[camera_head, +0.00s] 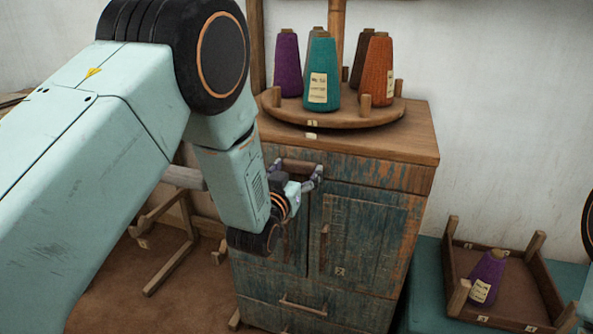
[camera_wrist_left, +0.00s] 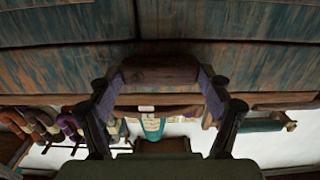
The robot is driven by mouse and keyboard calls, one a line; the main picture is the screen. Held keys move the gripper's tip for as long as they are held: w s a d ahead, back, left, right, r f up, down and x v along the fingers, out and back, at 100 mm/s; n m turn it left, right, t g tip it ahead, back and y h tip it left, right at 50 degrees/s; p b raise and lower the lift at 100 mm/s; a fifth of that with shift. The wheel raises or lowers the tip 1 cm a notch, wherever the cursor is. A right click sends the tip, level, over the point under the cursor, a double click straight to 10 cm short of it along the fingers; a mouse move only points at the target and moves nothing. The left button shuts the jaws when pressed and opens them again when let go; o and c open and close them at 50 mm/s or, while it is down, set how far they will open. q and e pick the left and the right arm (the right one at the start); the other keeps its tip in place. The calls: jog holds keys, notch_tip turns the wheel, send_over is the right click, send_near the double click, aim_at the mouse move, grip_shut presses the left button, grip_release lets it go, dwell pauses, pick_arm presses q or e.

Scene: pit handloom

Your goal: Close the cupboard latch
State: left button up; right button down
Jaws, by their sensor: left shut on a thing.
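The cupboard (camera_head: 365,240) has worn blue-and-brown doors, which look shut. Its latch, a short wooden bar (camera_head: 299,166), lies roughly level near the top of the doors, below the cupboard's top edge. My left gripper (camera_head: 299,178) comes in from the left and is shut on this bar, one finger at each end. In the left wrist view, the bar (camera_wrist_left: 160,72) sits between the two purple-grey fingers of my left gripper (camera_wrist_left: 160,88), against the painted cupboard front (camera_wrist_left: 60,65). My arm hides part of the left door. My right gripper is not in view.
A round wooden stand (camera_head: 335,118) on the cupboard top holds several yarn cones, including a teal one (camera_head: 321,75). A wooden tray (camera_head: 537,303) with a purple cone (camera_head: 487,278) stands at the right. A wooden frame (camera_head: 165,240) stands on the floor at left.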

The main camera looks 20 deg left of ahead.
aim_at(305, 180)
pick_arm(q)
jog(key=shift+c, duration=0.9)
jog(key=shift+n, duration=0.3)
jog(key=n+p, duration=0.2)
jog(key=n, duration=0.1)
jog(key=shift+f+n, duration=0.3)
jog(key=shift+f, duration=0.05)
jog(key=n+p, duration=0.1)
jog(key=n, duration=0.1)
jog(key=n+p, duration=0.1)
jog(key=n, duration=0.1)
jog(key=shift+d+f+n, duration=0.2)
jog(key=shift+f+n, duration=0.1)
jog(key=shift+f, duration=0.1)
jog(key=n, duration=0.1)
jog(key=n+p, duration=0.1)
jog(key=n, duration=0.1)
jog(key=n+p, duration=0.1)
jog(key=n, duration=0.1)
jog(key=shift+d+f, duration=0.35)
jog(key=shift+d, duration=0.05)
jog(key=shift+d+f+n+p, duration=0.15)
jog(key=shift+n+p, duration=0.35)
jog(key=shift+n, duration=0.55)
jog(key=shift+d+r+n+p, duration=0.15)
jog(key=shift+n+p, duration=0.3)
jog(key=shift+n, duration=0.6)
jog(key=shift+d+f, duration=0.1)
jog(key=shift+f, duration=0.05)
